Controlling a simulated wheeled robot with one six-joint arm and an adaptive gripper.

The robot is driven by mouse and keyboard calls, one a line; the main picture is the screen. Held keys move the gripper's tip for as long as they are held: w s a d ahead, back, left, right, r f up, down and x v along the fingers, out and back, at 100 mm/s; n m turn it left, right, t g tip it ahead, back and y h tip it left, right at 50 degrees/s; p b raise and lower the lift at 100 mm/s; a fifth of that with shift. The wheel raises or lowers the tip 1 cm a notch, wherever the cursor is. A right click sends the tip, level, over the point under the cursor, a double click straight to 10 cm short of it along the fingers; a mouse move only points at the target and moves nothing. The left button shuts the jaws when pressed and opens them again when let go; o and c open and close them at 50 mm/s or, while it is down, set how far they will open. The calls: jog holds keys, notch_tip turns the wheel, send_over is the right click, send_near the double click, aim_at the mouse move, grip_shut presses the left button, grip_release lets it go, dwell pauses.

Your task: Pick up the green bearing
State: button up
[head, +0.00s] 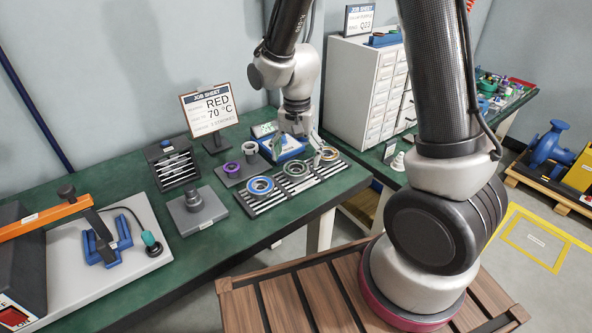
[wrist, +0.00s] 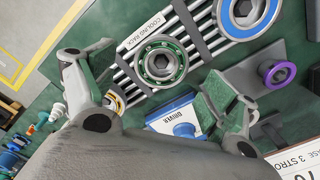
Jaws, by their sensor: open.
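The green bearing (wrist: 162,62) lies flat on the slatted cooling rack (wrist: 200,32) in the wrist view, a steel ring with a green band around a dark centre. In the head view it is the middle ring (head: 295,168) on the rack (head: 250,203). My gripper (wrist: 145,77) is open and empty, its two fingers spread on either side of the green bearing in the wrist view. In the head view my gripper (head: 297,143) hangs above the back of the rack; its fingertips are hard to make out. I cannot tell its exact height.
A blue driver box (head: 287,150) stands behind. A purple ring part (head: 231,168) sits to the left. A job sheet (head: 209,108) reads RED 70 °C.

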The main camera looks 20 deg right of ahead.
aim_at(296, 170)
notch_tip(296, 170, down, 3)
jog(key=shift+a+f, duration=0.1)
jog(key=shift+f, duration=0.05)
jog(key=c, duration=1.3)
notch_tip(296, 170, up, 10)
